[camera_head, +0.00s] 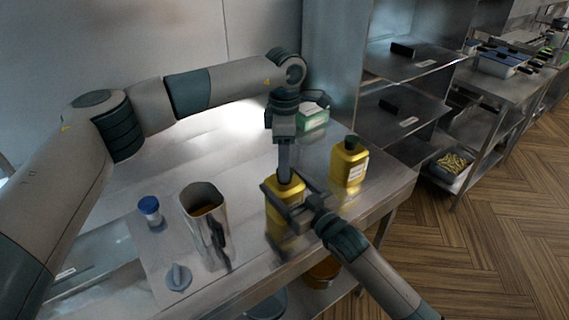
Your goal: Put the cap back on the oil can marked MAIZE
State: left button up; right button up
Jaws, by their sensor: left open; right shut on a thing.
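A yellow oil can (278,222) stands near the table's front edge, its label not readable. My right gripper (290,203) reaches in from the lower right and is shut on this can. My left gripper (285,172) points straight down over the can's top and is open. It hides the can's mouth, so I cannot tell whether a cap is there. A second yellow can (347,168) with a dark green cap (351,142) stands upright to the right, its label too small to read. No loose cap can be made out for certain.
A metal pitcher (190,199) with brownish contents stands left of the held can. Left of it are a blue-lidded jar (150,210) and a small grey-blue knobbed item (178,277). A green box (313,118) is behind. Metal shelves (415,62) rise at the right.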

pick_arm(q)
jog(key=shift+r, duration=1.65)
jog(key=shift+n, duration=0.3)
jog(key=shift+c, duration=0.4)
jog(key=n, duration=0.1)
jog(key=r+n, duration=0.1)
jog(key=n, duration=0.3)
jog(key=shift+r, duration=0.3)
jog(key=n, duration=0.2)
jog(key=r+n, duration=0.1)
jog(key=n, duration=0.3)
jog(key=shift+r+n, duration=0.3)
jog(key=shift+r, duration=0.1)
jog(key=shift+f, duration=4)
